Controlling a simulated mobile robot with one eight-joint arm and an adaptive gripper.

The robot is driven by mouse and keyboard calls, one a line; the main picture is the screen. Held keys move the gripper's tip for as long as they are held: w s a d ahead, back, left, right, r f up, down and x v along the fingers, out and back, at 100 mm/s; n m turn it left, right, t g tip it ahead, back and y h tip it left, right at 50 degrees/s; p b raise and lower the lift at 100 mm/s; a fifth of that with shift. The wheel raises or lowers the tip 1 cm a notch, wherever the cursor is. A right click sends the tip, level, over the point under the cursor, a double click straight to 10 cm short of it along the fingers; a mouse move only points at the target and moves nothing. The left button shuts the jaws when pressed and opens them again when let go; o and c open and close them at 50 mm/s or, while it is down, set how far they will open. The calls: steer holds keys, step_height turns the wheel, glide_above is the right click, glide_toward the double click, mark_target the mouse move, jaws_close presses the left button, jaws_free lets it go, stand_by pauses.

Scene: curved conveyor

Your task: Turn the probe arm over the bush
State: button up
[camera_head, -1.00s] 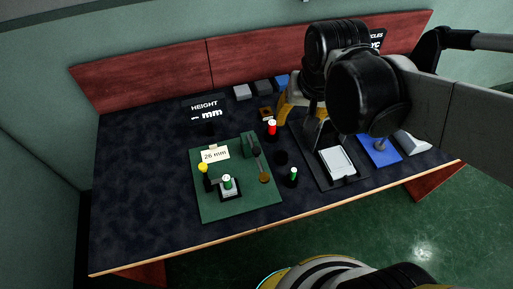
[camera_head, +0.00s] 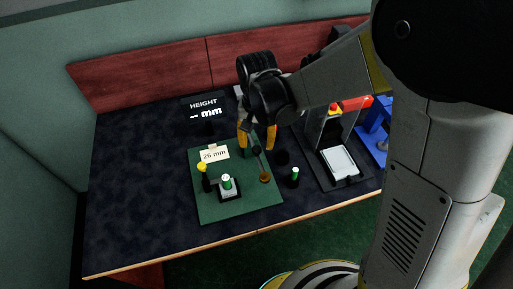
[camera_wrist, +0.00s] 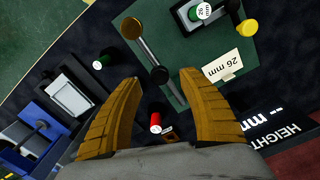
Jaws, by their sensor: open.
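In the wrist view, the probe arm (camera_wrist: 146,52) runs from the black knob to the disc. The bush (camera_head: 227,182), green with a white top, sits upright on a block on the green plate (camera_head: 240,206); it also shows in the wrist view (camera_wrist: 201,13). The disc is to the right of the bush, apart from it. My gripper (camera_head: 257,147) is open above the knob end, its yellow fingers (camera_wrist: 159,80) on either side of the knob.
A yellow knob (camera_head: 202,167) on a black post stands beside the bush. A red cylinder (camera_wrist: 156,122) is near my fingers. A black stand with a white pad (camera_head: 339,160) is further right. The table's left is clear.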

mark_target(256, 148)
steer(key=shift+f+b, duration=0.4)
steer(key=shift+f, duration=1.2)
jaws_close()
steer(key=a+m, duration=0.6)
steer(key=m, duration=0.2)
steer(key=shift+w, duration=0.35)
steer(key=shift+a, duration=0.1)
